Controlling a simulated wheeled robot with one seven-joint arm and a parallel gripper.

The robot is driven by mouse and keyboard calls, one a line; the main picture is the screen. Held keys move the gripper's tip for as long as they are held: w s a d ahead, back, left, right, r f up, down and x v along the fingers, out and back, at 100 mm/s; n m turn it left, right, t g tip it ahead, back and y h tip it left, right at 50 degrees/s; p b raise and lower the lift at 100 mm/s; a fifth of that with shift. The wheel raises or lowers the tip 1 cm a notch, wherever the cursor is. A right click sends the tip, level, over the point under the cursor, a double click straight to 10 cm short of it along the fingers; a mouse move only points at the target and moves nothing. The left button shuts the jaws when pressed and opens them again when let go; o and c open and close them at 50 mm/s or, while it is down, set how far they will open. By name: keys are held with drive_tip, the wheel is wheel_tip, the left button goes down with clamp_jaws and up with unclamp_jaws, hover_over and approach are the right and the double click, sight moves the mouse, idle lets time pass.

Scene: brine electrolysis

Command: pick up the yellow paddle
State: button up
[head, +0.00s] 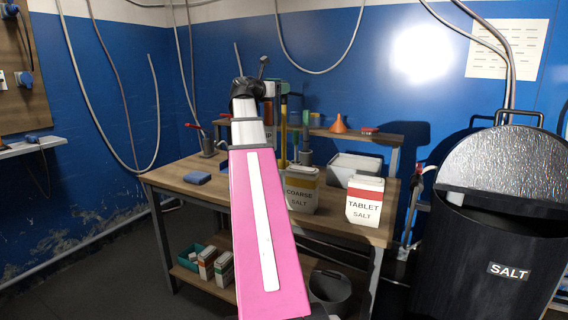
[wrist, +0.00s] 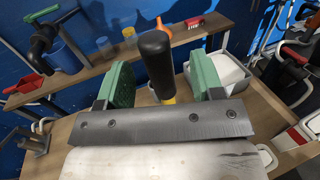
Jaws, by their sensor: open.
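The yellow paddle shows in the wrist view as a black handle grip (wrist: 155,60) with a short yellow piece of shaft below it. Its lower part is hidden behind my gripper's grey bar. My gripper (wrist: 162,66) is open, with one green finger pad to the left of the handle and one to the right. A gap shows on each side, wider on the right. In the head view a thin yellow upright shaft (head: 284,120), probably the paddle, stands just right of my arm above the workbench.
An orange funnel (head: 338,124) sits on the rear shelf. A black salt bin (head: 490,245) stands at right.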

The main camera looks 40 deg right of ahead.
drive_tip(key=d, duration=0.2)
drive_tip(key=w+d, duration=0.1)
drive_tip(key=d, duration=0.2)
drive_tip(key=shift+w, duration=0.1)
clamp_jaws()
